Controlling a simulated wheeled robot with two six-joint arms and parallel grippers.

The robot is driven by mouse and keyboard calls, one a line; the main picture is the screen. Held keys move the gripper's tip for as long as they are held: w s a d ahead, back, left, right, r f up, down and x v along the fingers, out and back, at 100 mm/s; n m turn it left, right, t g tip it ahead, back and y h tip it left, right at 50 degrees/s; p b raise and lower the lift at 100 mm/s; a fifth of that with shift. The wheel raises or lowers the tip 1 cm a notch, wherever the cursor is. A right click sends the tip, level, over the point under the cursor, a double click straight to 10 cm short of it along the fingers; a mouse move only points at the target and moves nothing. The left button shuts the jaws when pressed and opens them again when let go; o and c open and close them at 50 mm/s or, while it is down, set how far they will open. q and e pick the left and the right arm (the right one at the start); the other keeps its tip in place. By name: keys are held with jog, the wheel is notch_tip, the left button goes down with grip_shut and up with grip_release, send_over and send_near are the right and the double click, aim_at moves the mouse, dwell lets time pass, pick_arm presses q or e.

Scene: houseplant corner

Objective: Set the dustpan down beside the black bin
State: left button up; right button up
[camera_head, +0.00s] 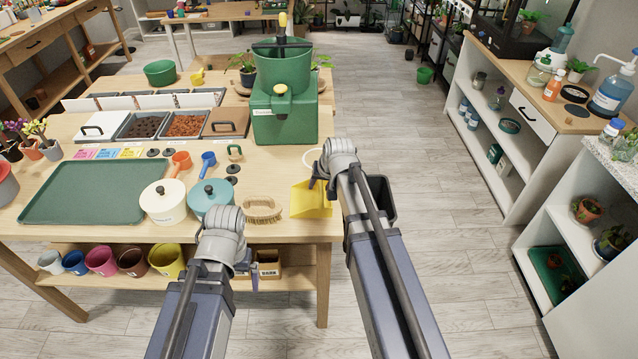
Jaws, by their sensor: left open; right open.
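The yellow dustpan (311,203) lies at the front right corner of the wooden table (290,232). My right gripper (315,180) is open at the dustpan's rear right edge; whether it touches the dustpan is unclear. The black bin (383,192) shows just right of the table, mostly hidden behind my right arm; its base is hidden. My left gripper (253,278) is open and hangs in front of the table's front edge, apart from the dustpan. Its fingers are small and partly hidden by my wrist.
A tan brush (262,210) lies left of the dustpan. A green machine (283,110) stands behind it. Teal (210,204) and cream (163,206) lidded pots stand further left. The floor (455,200) right of the bin is clear up to a white shelf unit (515,155).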

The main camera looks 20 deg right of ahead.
jog(key=a+p+v, duration=0.1)
jog(key=p+v, duration=0.7)
jog(key=v, duration=0.2)
jog(key=s+a+f+n+g+h, duration=0.2)
jog(key=s+a+n+g, duration=0.3)
jog(key=s+a, duration=1.1)
jog(key=s+n, duration=0.2)
jog(key=s, duration=0.1)
jog(key=shift+f, duration=0.2)
